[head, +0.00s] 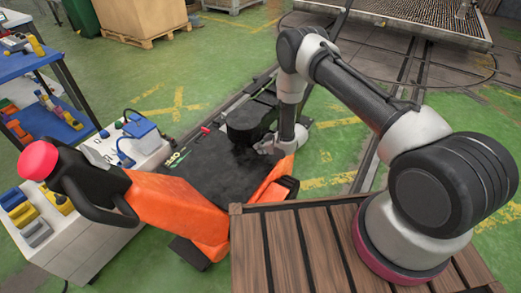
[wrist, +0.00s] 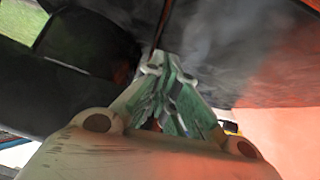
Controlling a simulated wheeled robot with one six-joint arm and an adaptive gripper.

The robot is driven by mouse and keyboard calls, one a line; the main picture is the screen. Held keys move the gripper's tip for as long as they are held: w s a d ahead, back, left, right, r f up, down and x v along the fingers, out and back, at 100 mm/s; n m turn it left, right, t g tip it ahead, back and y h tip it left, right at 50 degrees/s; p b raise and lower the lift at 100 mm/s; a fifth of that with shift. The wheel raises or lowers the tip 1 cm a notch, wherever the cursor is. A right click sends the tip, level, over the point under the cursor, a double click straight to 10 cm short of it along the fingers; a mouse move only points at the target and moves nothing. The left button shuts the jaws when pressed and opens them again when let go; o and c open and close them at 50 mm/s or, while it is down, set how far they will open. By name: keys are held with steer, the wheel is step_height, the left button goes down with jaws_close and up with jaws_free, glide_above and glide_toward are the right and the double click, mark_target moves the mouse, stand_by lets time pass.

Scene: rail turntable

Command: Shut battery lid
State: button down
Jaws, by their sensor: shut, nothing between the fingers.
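An orange and black machine (head: 178,203) stands left of centre in the head view. Its broad dark top panel (head: 215,170), with green and white lettering at its left edge, looks like the battery lid. I cannot tell how far it is from shut. My gripper (head: 266,146) is at the far right side of this panel, beside a rounded black part (head: 250,120). In the wrist view my gripper (wrist: 157,68) is shut and empty, its tips close to a dark grey surface (wrist: 235,40) and a narrow gap. Contact cannot be told.
A white cabinet (head: 95,225) with a blue device (head: 138,138) and yellow parts stands at left. The blue shelf (head: 50,115) is behind it. A red knob (head: 37,160) tops the machine's handle. Green floor lies open behind; wooden slats (head: 300,250) are in front.

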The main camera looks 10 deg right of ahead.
steer(key=shift+f, duration=0.3)
